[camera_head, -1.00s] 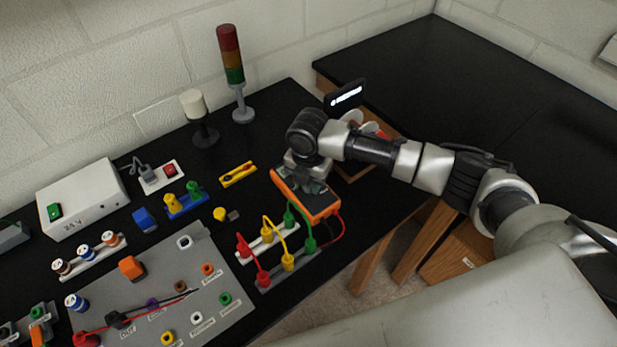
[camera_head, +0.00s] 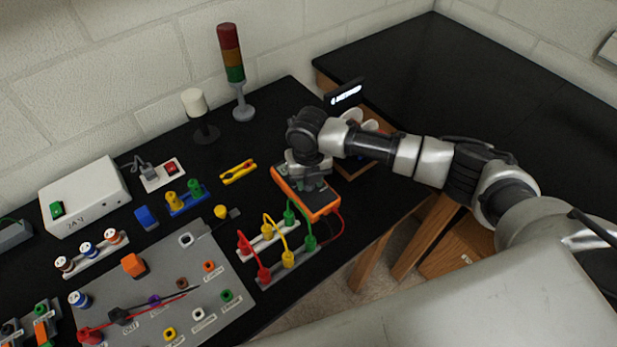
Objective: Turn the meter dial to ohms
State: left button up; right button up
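The orange-edged multimeter (camera_head: 321,208) lies on the black bench at the centre right, with a red lead running from its near end. My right gripper (camera_head: 311,184) points down over the meter's face, at or just above it. The gripper and wrist hide the dial and most of the meter's face, so the dial setting does not show. Its fingers are too small and covered to tell whether they are open or shut. My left gripper is not in this view.
Terminal strips with red, yellow and green plugs (camera_head: 288,259) stand just left of the meter. A grey panel (camera_head: 215,317) with sockets lies at the lower left. A signal tower (camera_head: 232,62) and a white-topped post (camera_head: 194,102) stand behind. The bench edge is close on the right.

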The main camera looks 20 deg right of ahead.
dwell(0.5)
jog(key=o, duration=0.9)
jog(key=shift+o, duration=0.2)
jog(key=shift+r, duration=0.1)
notch_tip(320, 180, up, 11)
jog(key=b, duration=0.2)
jog(key=shift+f, duration=0.2)
